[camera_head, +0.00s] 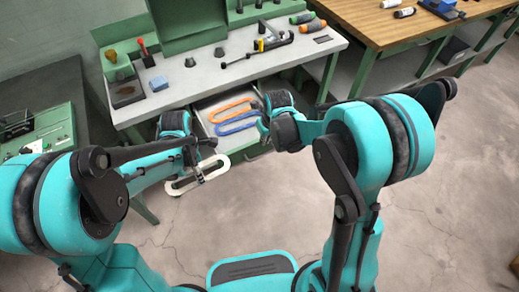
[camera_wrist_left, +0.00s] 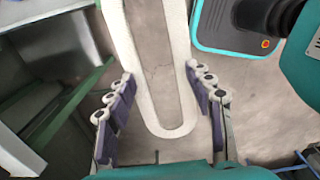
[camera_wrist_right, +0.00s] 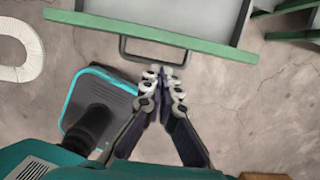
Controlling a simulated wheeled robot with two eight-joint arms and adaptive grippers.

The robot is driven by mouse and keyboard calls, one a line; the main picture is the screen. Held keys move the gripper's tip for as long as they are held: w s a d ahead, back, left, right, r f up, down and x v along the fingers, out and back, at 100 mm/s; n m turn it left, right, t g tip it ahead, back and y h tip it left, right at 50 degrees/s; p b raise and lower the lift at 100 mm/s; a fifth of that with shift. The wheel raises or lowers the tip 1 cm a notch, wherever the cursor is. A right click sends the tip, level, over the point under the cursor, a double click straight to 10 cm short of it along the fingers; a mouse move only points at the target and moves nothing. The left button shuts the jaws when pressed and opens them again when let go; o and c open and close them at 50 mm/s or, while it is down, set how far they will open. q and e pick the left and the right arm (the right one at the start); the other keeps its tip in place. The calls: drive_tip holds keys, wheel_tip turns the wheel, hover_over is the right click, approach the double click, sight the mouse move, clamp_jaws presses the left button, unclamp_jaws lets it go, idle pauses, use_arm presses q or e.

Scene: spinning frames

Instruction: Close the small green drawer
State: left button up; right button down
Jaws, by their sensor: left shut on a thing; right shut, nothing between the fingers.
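The small green drawer (camera_head: 248,153) stands open under the workbench, with an orange loop (camera_head: 232,108) and a blue loop (camera_head: 236,128) inside. In the right wrist view its green front edge (camera_wrist_right: 215,47) and dark bar handle (camera_wrist_right: 124,52) show. My right gripper (camera_wrist_right: 165,74) is shut and empty, its tips close to the handle; I cannot tell if they touch. In the head view the right fingertips are hidden by the wrist. My left gripper (camera_wrist_left: 163,95) is shut on a white loop (camera_wrist_left: 178,128), held left of the drawer front, also seen in the head view (camera_head: 184,184).
The grey workbench top (camera_head: 200,75) holds a green board, tools and a blue block (camera_head: 158,83). A wooden table (camera_head: 385,25) stands at the right, a dark bench at the left. The concrete floor in front of the drawer is clear.

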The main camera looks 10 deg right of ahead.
drive_tip(key=b+x, duration=0.3)
drive_tip(key=x, duration=0.6)
drive_tip(key=shift+w+f+b, duration=0.15)
drive_tip(key=shift+f+b, duration=0.15)
